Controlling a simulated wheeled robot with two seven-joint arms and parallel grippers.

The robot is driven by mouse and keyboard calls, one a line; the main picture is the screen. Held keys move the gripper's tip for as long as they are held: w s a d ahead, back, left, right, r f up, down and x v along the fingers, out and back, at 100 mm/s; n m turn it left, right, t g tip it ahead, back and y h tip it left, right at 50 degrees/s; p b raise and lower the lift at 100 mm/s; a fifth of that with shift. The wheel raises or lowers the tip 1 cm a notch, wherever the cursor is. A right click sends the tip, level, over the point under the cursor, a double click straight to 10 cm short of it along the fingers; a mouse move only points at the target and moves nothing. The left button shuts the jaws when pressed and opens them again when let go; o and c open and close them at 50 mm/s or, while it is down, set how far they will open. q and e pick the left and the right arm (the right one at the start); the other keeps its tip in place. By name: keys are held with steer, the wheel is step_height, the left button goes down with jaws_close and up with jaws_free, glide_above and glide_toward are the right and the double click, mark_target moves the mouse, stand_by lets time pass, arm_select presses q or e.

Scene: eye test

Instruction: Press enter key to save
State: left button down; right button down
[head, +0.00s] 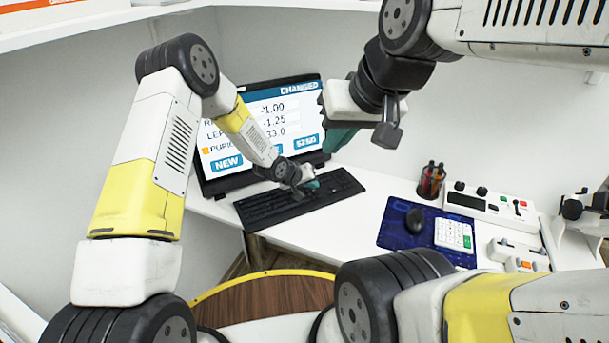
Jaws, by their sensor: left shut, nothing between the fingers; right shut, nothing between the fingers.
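The black keyboard (345,186) lies on the white desk in front of the monitor (228,160). The screen shows "CHANGED" at top right, rows of values and a "NEW" button. My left gripper (312,185) is shut and empty, low over the middle-right part of the keyboard; I cannot tell if it touches a key. It hides some keys, and the enter key cannot be made out. My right gripper (339,139) is shut and empty, raised in front of the monitor's right edge. A white keypad (453,235) with a green key lies right of the keyboard.
A blue mat (396,238) bears the keypad and a black mouse (415,219). A pen cup (431,182) and a white control panel (487,206) stand behind it. A brown round stool or seat (265,298) is at the front. My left forearm covers part of the screen.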

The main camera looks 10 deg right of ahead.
arm_select(q)
steer(key=shift+f, duration=0.45)
stand_by(0.6)
steer(key=shift+r, duration=0.9)
steer(key=shift+r, duration=2.5)
